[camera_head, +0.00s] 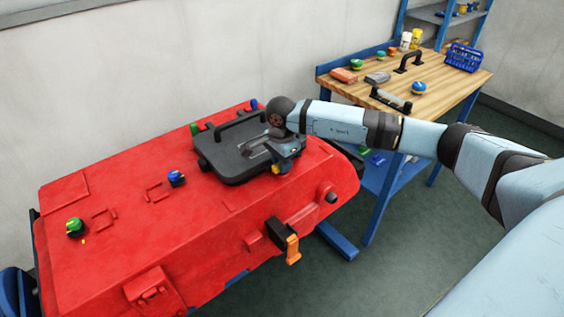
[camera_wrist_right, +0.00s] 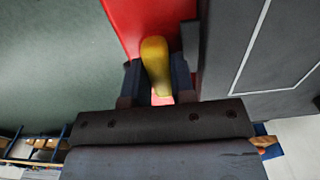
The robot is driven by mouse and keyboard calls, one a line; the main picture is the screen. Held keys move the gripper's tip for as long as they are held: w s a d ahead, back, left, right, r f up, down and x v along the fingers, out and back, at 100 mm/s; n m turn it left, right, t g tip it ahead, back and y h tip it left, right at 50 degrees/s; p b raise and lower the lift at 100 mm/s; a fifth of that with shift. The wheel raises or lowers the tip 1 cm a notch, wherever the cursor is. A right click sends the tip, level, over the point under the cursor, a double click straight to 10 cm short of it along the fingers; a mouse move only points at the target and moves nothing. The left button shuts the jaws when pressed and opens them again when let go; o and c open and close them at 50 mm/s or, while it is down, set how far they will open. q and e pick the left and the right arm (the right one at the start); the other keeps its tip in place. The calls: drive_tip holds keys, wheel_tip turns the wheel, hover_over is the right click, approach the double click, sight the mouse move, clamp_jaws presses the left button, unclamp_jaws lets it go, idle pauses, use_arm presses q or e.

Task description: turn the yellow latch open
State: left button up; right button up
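The yellow latch (camera_head: 277,169) is at the front edge of the dark lid (camera_head: 232,170) on the red scrubber tank (camera_head: 130,230). My right gripper (camera_head: 281,164) is at the latch, reaching in from the right. In the right wrist view the yellow latch (camera_wrist_right: 156,62) lies between the two dark fingers (camera_wrist_right: 158,82) and fills the gap, with no clear space at either side. The fingers look shut on it. Its lower end is partly hidden by the gripper. My left gripper is not in view.
Green knobs (camera_head: 75,228) and a blue one (camera_head: 176,178) stand on the tank top. An orange-handled lever (camera_head: 292,249) sticks out in front. A wooden workbench (camera_head: 440,85) with tools and a blue basket (camera_head: 462,57) stands behind. The floor at the right is clear.

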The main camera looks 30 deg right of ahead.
drive_tip(key=o, duration=0.4)
drive_tip(key=shift+o, duration=0.2)
drive_tip(key=shift+r, duration=0.1)
wheel_tip(320, 180, up, 14)
drive_tip(key=shift+f, duration=0.2)
idle(0.3)
